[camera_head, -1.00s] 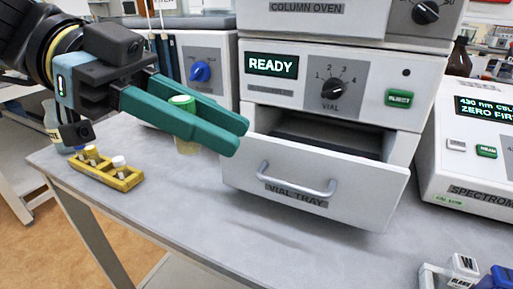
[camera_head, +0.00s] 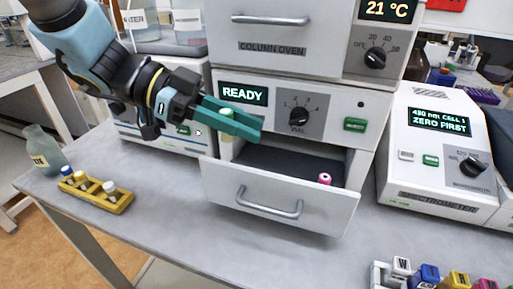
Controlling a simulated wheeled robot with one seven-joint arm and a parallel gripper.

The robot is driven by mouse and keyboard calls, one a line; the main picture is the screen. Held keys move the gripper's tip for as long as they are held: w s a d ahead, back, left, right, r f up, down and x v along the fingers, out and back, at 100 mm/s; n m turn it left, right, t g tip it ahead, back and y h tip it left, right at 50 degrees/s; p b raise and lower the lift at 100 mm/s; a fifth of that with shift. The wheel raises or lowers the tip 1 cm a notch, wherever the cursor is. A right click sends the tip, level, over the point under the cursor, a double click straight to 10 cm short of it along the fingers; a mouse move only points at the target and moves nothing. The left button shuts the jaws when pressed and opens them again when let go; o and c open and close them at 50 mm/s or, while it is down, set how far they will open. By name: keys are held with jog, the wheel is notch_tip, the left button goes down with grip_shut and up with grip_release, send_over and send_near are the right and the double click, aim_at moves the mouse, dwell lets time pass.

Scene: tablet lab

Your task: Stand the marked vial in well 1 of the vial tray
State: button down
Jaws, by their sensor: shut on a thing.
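The dark tray inside shows only in part, and I cannot make out well numbers. No mark on the held vial can be made out.
A yellow rack (camera_head: 103,198) with several capped vials and a clear bottle (camera_head: 44,149) stand on the bench at left. The spectrometer (camera_head: 437,150) stands at right, with coloured-cap items (camera_head: 430,275) at front right. The bench before the drawer is clear.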

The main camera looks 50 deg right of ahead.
jog(key=d, duration=0.1)
jog(key=w+d+p, duration=0.1)
jog(key=d, duration=0.3)
jog(key=shift+w+d+r, duration=0.1)
jog(key=shift+w+d, duration=0.15)
jog(key=shift+w, duration=0.1)
notch_tip(320, 180, down, 6)
jog(key=shift+f+p, duration=0.1)
jog(key=shift+p, duration=0.35)
notch_tip(320, 180, down, 4)
jog(key=shift+a+f+p, duration=0.1)
jog(key=shift+f+p, duration=0.15)
jog(key=shift+p, duration=0.05)
jog(key=shift+w+d+f+p, duration=0.1)
jog(key=shift+d+f+p, duration=0.1)
jog(key=shift+f+p, duration=0.2)
jog(key=shift+f, duration=0.1)
jog(key=shift+f, duration=0.4)
jog(key=shift+f+b, duration=0.15)
jog(key=shift+b, duration=0.15)
jog(key=c, duration=0.7)
grip_release()
